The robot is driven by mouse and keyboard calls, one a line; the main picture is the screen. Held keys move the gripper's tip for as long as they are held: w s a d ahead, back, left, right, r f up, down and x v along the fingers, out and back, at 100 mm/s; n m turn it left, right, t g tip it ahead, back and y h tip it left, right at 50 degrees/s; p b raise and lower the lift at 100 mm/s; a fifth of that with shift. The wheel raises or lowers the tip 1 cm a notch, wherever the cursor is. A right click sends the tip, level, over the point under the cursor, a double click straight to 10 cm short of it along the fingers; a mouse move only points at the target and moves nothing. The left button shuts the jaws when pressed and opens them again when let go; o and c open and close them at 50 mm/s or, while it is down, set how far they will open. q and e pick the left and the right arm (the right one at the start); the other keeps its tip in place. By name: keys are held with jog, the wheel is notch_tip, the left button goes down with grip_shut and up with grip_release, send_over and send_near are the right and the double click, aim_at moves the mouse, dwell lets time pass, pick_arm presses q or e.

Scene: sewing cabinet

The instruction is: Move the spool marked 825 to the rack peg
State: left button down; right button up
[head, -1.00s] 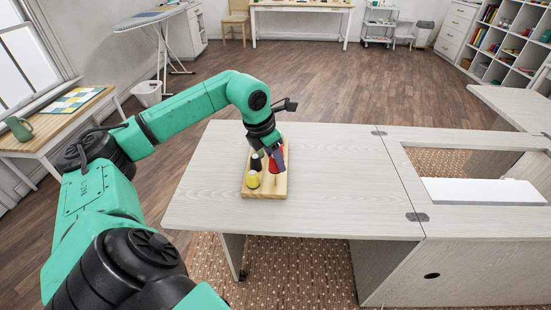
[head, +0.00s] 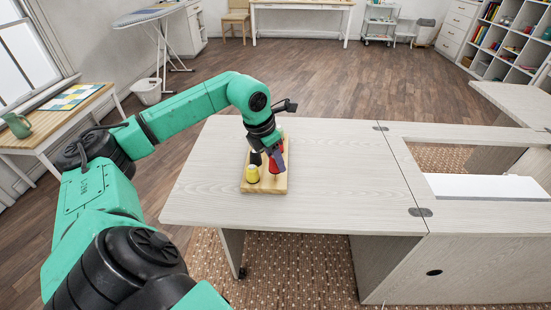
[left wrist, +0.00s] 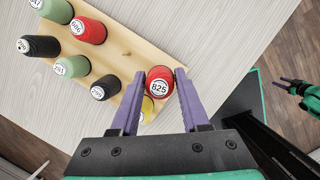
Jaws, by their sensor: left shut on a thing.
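The red spool marked 825 (left wrist: 159,82) is between the purple fingers of my left gripper (left wrist: 161,76), which is shut on it. It also shows in the head view (head: 275,167), partly behind the gripper (head: 275,150). The wooden rack (left wrist: 148,44) is under and beside it. I cannot tell whether the spool touches the rack. A bare rack peg (left wrist: 125,53) stands between the spool and the red spool marked 686 (left wrist: 89,30). A small right gripper (left wrist: 293,84) shows at the right of the left wrist view; its jaws are unclear.
A yellow spool (left wrist: 147,108) is close beside the left finger. A black spool (left wrist: 105,88), a green spool (left wrist: 72,66) and others stand on the rack. The pale tabletop (head: 335,170) is clear to the right.

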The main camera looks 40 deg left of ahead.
pick_arm(q)
jog(key=shift+f+b, duration=0.8)
jog(key=shift+f, duration=0.3)
jog(key=shift+c, duration=1.6)
grip_release()
jog(key=shift+r, duration=0.1)
jog(key=p+v, duration=0.1)
jog(key=v, duration=1.3)
jog(key=shift+s+r+p, duration=0.15)
jog(key=shift+r+p, duration=0.05)
jog(key=shift+p, duration=0.1)
jog(key=shift+f, duration=0.1)
